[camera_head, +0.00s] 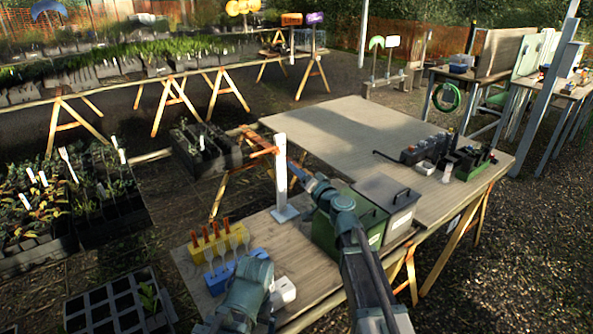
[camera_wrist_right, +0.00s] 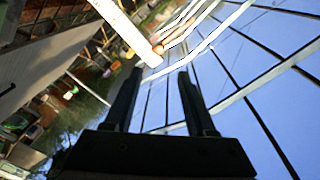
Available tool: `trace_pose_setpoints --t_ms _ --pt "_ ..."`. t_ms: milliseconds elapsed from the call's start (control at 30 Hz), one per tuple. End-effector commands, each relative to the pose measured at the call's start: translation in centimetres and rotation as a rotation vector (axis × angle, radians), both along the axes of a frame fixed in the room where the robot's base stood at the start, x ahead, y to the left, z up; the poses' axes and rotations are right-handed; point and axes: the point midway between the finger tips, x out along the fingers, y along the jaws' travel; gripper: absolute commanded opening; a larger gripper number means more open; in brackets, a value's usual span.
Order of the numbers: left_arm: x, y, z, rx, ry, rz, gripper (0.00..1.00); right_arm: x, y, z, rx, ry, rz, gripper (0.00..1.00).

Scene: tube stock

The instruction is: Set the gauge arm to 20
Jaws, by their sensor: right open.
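The gauge is a white upright post (camera_head: 281,180) on a small white foot, near the back edge of the wooden bench. It also shows as a white bar (camera_wrist_right: 122,27) in the right wrist view. A small orange-brown part (camera_wrist_right: 158,49) shows beside the bar there and may be the gauge arm. Its reading and any scale marks are too small to tell. My right gripper (camera_wrist_right: 160,72) is open and empty, its fingertips close to the bar's end. In the head view it is close to the post's right side.
A green box (camera_head: 338,232) and a grey lidded box (camera_head: 389,202) stand right of the post, under my right arm. A yellow block (camera_head: 214,247) with orange-handled tools and a blue rack (camera_head: 215,279) stand front left. The grey table top (camera_head: 340,135) behind is mostly clear.

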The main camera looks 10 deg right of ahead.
Motion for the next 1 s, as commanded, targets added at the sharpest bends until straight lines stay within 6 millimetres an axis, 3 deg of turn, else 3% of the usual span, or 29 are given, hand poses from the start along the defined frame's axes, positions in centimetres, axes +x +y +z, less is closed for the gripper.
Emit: trace_pose_setpoints --t_ms 667,1000 --pt "0.0 0.0 -0.3 0.000 0.000 0.000 0.97 0.5 0.2 -0.3 0.001 0.000 -0.001 0.56" --pt "0.0 0.0 -0.3 0.000 0.000 0.000 0.97 4.3 1.8 -0.3 0.001 0.000 0.001 0.56"
